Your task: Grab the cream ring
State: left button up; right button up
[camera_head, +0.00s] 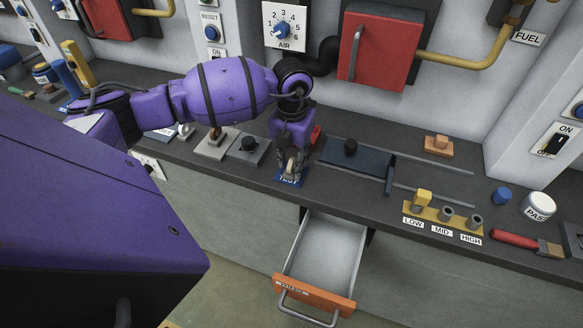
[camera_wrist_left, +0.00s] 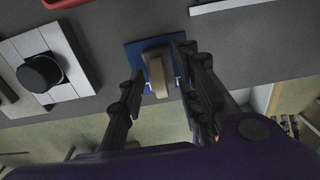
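The cream ring (camera_wrist_left: 157,74) shows in the left wrist view as a tan, band-like piece on a small blue plate (camera_wrist_left: 135,49). Its hole cannot be made out from this angle. My left gripper (camera_wrist_left: 160,68) points down at it, with one finger on each side and narrow gaps visible between the fingers and the piece. In the head view my left gripper (camera_head: 291,168) is over the labelled blue plate (camera_head: 288,181) at the bench's front edge, and its fingers hide most of the ring. My right gripper is not in view.
An open drawer (camera_head: 328,250) with an orange front juts out below the bench, just right of the gripper. A black-knobbed block (camera_head: 248,146) stands left of it. A dark blue slider plate (camera_head: 355,163) lies to the right. Red wall boxes (camera_head: 378,52) hang behind.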

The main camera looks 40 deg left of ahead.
pick_arm(q)
grip_shut()
jog(key=shift+r, duration=0.15)
